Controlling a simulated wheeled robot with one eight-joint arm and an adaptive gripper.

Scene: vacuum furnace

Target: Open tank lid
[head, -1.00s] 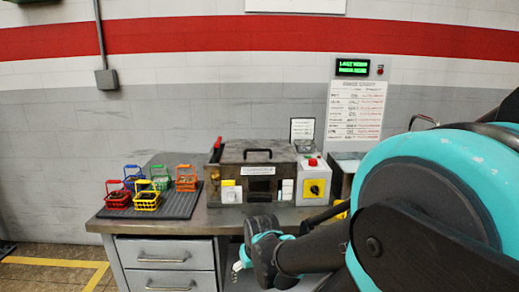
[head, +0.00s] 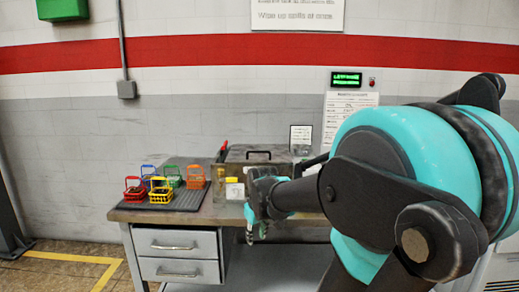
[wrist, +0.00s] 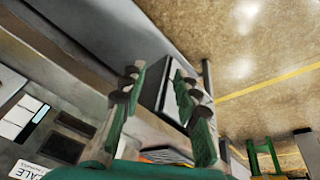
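My gripper (head: 255,230) hangs in front of the bench, just ahead of the furnace box. In the wrist view my gripper (wrist: 158,78) has its two fingers apart with nothing between them. The dark metal furnace box (head: 232,175) stands on the bench and has a black handle (head: 258,154) on its top; part of its front is behind my arm. Its labelled front (wrist: 75,130) shows at the left of the wrist view. No separate tank or tank lid can be made out now, because my arm covers the bench right of the furnace.
Several coloured wire baskets (head: 161,195) stand on a dark ribbed mat (head: 190,197) at the left of the bench (head: 215,217). Grey drawers (head: 177,255) are below. A green lit display (head: 346,79) hangs on the wall. Open floor (head: 65,262) lies at the left.

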